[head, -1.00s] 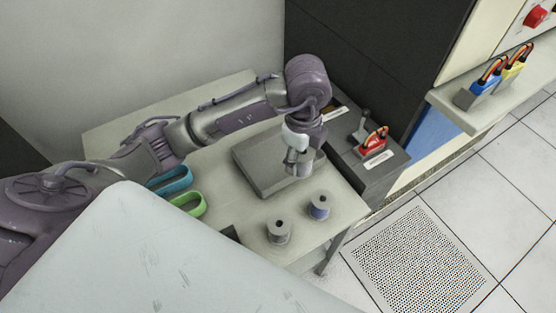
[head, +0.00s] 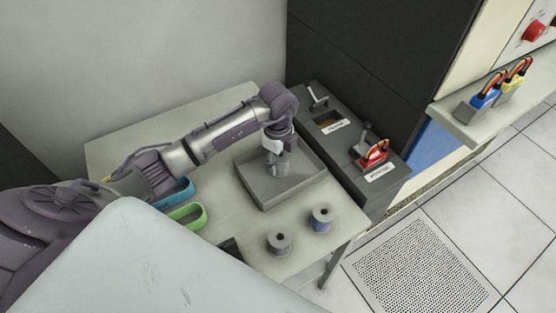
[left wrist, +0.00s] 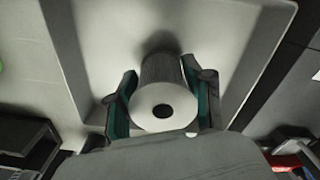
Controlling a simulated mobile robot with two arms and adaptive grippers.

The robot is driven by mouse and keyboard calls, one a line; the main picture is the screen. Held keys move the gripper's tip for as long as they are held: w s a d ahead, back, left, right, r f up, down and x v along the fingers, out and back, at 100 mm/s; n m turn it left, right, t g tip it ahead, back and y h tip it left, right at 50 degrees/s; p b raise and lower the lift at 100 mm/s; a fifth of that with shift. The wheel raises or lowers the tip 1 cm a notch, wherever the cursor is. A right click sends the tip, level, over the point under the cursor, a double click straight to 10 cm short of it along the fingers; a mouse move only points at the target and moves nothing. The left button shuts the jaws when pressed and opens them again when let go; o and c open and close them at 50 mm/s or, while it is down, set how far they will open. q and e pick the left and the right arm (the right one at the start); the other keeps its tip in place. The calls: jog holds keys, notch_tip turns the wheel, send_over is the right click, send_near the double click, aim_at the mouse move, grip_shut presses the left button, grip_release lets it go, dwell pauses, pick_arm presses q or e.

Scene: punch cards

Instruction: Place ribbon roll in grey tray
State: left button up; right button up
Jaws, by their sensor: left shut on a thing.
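My left gripper (head: 277,165) points down inside the outline of the grey tray (head: 262,203) on the table. It is shut on a ribbon roll, a pale spool with a dark centre hole. The roll (left wrist: 163,106) shows between the two fingers (left wrist: 163,103) in the left wrist view, with the tray floor (left wrist: 115,30) beyond it. I cannot tell whether the roll touches the tray floor. Two more spools stand on the table in front of the tray, a grey one (head: 279,243) and a bluish one (head: 320,219). My right gripper is not in view.
A blue holder (head: 176,191) and a green holder (head: 188,215) lie left of the tray. A dark unit with levers and a red plug (head: 374,152) stands right of the table. A shelf (head: 470,127) holds blue and yellow plugs.

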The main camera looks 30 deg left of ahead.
pick_arm(q)
jog(key=shift+f, duration=0.5)
jog(key=shift+f, duration=0.1)
jog(key=o, duration=1.2)
jog(key=shift+o, duration=0.2)
notch_tip(320, 180, up, 12)
jog(key=b, duration=0.1)
jog(key=shift+s, duration=0.1)
